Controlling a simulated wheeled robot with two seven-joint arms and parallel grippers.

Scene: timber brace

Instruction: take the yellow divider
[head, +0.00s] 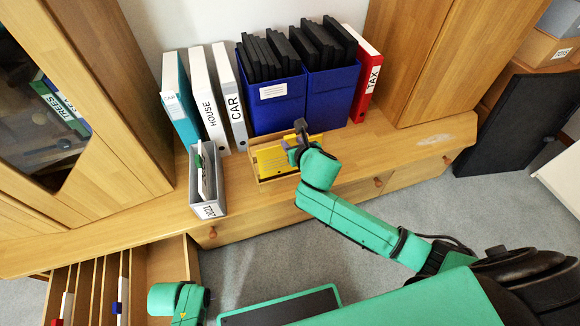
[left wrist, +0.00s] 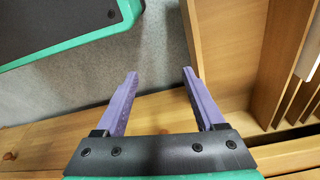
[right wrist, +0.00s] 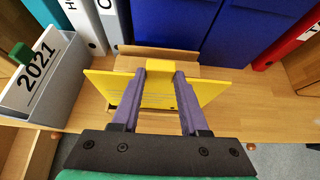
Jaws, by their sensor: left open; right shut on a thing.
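The yellow divider (head: 272,160) is a thin flat sheet in front of the blue boxes on the cabinet top, at a wooden holder (head: 258,182). In the right wrist view the divider (right wrist: 206,88) stands upright across the picture. My right gripper (head: 299,140) is shut on it; in the right wrist view the purple fingers (right wrist: 158,78) close on its upper middle edge. My left gripper (left wrist: 160,75) is open and empty above the grey floor, near the open drawer. Whether the divider is clear of the holder I cannot tell.
A grey file box (head: 208,191) marked 2021 stands left of the divider. Blue boxes (head: 292,117) with black folders, white binders (head: 207,98) and a red TAX binder (head: 367,72) stand behind. An open drawer (head: 163,262) with partitions is at lower left.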

